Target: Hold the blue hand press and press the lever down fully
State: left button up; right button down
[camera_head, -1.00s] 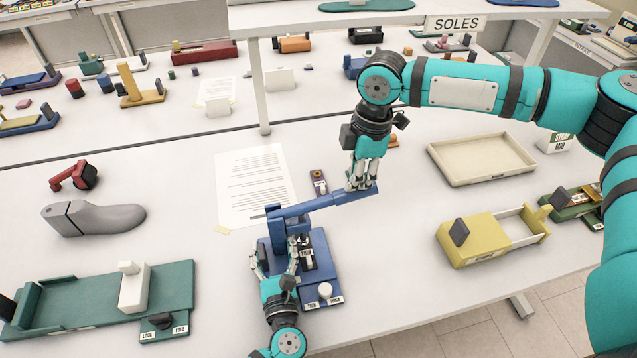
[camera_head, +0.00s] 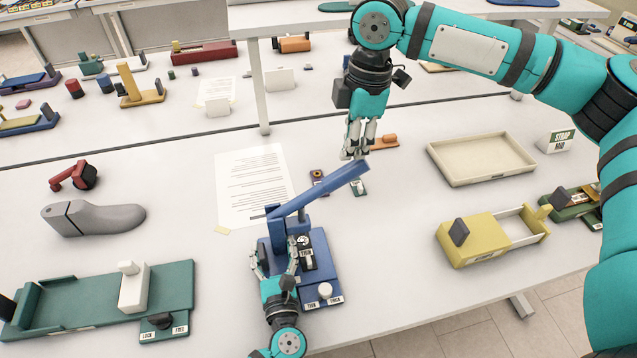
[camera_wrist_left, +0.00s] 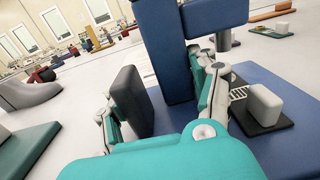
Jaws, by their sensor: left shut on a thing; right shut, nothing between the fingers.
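The blue hand press (camera_head: 311,262) stands near the table's front edge in the head view, its lever (camera_head: 322,193) tilted up toward the right. My left gripper (camera_head: 275,262) is shut on the press's upright. In the left wrist view the blue upright (camera_wrist_left: 168,60) rises between the fingers (camera_wrist_left: 165,105), with a dark pad beside it. My right gripper (camera_head: 356,148) is shut and empty, pointing down just above the lever's raised end. I cannot tell whether its fingertips touch the lever.
A grey shoe last (camera_head: 92,218) and a green fixture (camera_head: 105,300) stand to the left. A paper sheet (camera_head: 250,185) lies behind the press. A cream tray (camera_head: 481,158) and a yellow box (camera_head: 488,238) are to the right, with bare table between.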

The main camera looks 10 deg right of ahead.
notch_tip(320, 180, up, 12)
jog(key=d, duration=0.1)
dwell(0.5)
jog(key=shift+d, duration=0.1)
pick_arm(q)
jog(key=o, duration=1.4)
jog(key=shift+s, duration=0.1)
